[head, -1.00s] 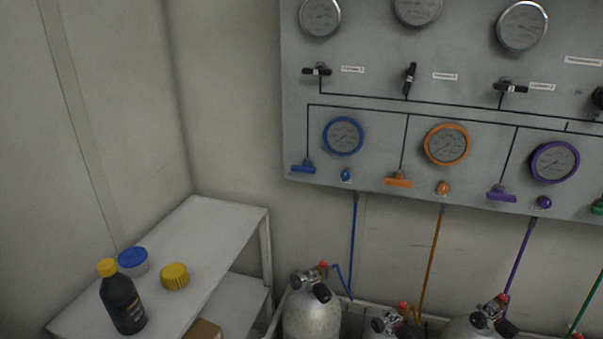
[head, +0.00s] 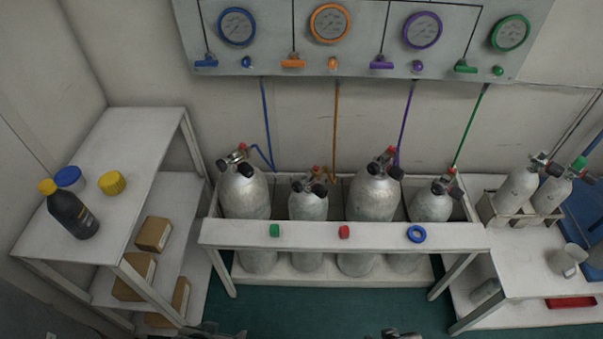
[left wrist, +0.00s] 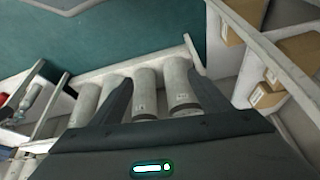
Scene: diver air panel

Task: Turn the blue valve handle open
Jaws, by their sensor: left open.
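The blue valve handle (head: 206,63) sits at the lower left of the grey wall panel (head: 270,66), near the top of the head view. Its bar lies roughly horizontal, below and left of the blue-rimmed gauge (head: 237,26). My left gripper (head: 216,331) shows only in part at the bottom edge of the head view, far below the handle. In the left wrist view its two fingers (left wrist: 158,77) are apart with nothing between them. My right gripper (head: 400,334) barely shows at the bottom edge, and its jaws cannot be made out.
A white rack (head: 340,235) with several grey cylinders stands below the panel. Orange (head: 293,62), purple (head: 381,63) and green (head: 466,67) handles continue along the panel. A shelf (head: 135,140) with a black bottle (head: 72,214) stands left. The wall between panel and cylinders holds only coloured hoses.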

